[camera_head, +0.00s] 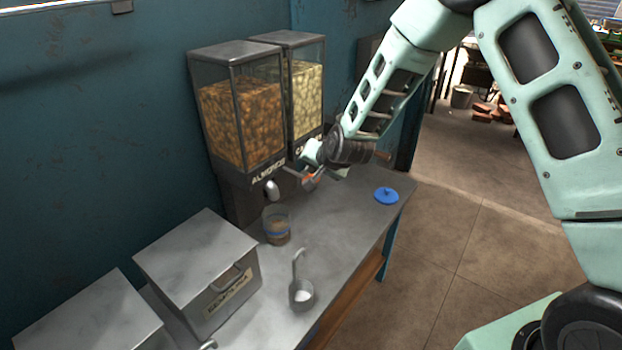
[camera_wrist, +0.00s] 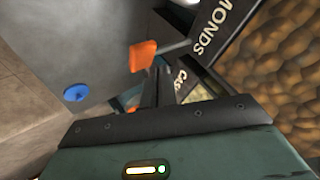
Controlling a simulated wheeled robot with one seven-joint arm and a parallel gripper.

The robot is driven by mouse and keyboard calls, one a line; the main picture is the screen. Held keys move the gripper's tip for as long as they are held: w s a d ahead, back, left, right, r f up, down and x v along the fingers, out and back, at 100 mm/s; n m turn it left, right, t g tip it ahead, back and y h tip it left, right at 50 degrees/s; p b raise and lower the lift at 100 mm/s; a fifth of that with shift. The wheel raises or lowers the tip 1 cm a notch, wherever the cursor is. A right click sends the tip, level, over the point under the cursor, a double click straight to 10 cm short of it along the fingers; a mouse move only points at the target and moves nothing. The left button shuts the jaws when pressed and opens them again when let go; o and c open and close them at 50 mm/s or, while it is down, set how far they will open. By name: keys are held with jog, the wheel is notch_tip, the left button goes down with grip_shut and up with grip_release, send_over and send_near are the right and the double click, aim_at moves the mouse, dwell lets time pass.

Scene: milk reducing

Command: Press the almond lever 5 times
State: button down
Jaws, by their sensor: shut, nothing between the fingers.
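The almond dispenser (camera_head: 240,110) is a clear-sided bin of brown almonds on the left of a pair on the counter, labelled "ALMONDS". Its lever is a grey rod with an orange tab (camera_wrist: 143,55), sticking out from the dispenser front. My gripper (camera_wrist: 157,72) is shut and empty, its fingertips close beside the orange tab in the wrist view. I cannot tell whether they touch it. In the head view my gripper (camera_head: 311,181) is in front of the dispensers and partly hides the lever. A clear jar (camera_head: 277,226) with brown contents stands below the almond spout (camera_head: 272,190).
The cashew dispenser (camera_head: 308,90) stands right beside the almond one; a second orange piece (camera_wrist: 131,106) shows near its label. A blue lid (camera_head: 386,196) lies at the counter's right end. A metal box (camera_head: 196,262) and a small ladle cup (camera_head: 301,294) stand nearer.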

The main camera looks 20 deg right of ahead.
jog(key=shift+f, duration=0.1)
jog(key=shift+f+b, duration=0.35)
jog(key=shift+b, duration=0.1)
jog(key=shift+f+b, duration=1.15)
jog(key=shift+f, duration=0.15)
dwell(1.2)
dwell(0.4)
jog(key=shift+r+p, duration=0.95)
jog(key=shift+r, duration=0.75)
jog(key=shift+r+p, duration=1.6)
jog(key=shift+r, duration=0.95)
